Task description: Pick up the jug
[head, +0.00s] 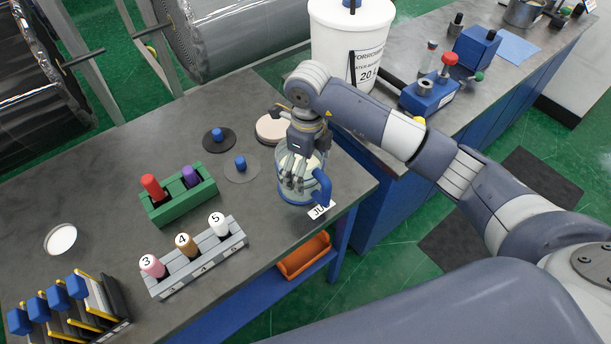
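The jug (291,198) is a clear vessel with a blue base rim and a blue handle on its right side. It stands upright near the right corner of the grey table (120,178), by a small label reading "JU", partly cut off from view. My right gripper (293,184) points down over the jug, its fingers overlapping the jug's mouth and upper body. The gripper hides much of the jug. I cannot tell whether the fingers are inside it or in front of it, or whether they touch it. My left gripper is not in view.
A green block (181,207) with red and purple pegs and a grey numbered rack (199,261) stand left of the jug. Discs with blue knobs (240,163) lie behind. A large white bucket (346,45) stands behind my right arm. Wrapped rolls (235,35) are at the back.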

